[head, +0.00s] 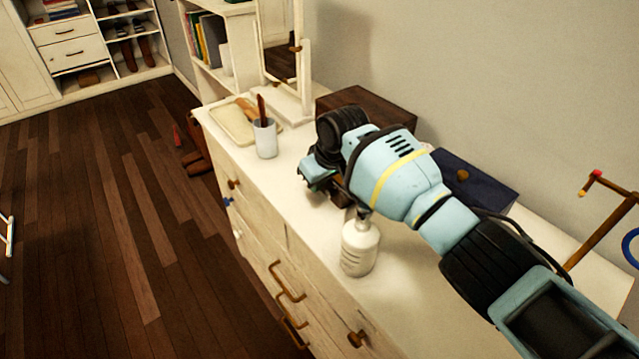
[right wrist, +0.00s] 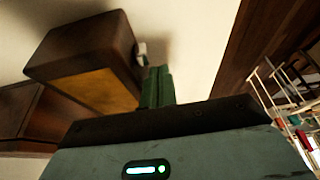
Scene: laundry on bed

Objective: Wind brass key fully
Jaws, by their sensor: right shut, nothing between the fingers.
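My right gripper (head: 312,176) is low over the dresser top, with my right arm reaching in from the right. In the right wrist view its green fingers (right wrist: 157,88) are shut together with nothing between them. Just beyond them is a small wooden box (right wrist: 85,62) with an amber face. A small pale piece (right wrist: 141,53) sticks out of the box's side close to the fingertips; I cannot tell whether it is the brass key or whether the fingers touch it. In the head view my gripper and arm mostly hide this spot. My left gripper is not in view.
A white bottle (head: 360,246) stands on the dresser (head: 300,225) close below my right wrist. A cup (head: 265,140), a tray (head: 232,122) and a mirror stand farther left. A dark wooden box (head: 375,105) and a navy box (head: 480,185) stand along the wall.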

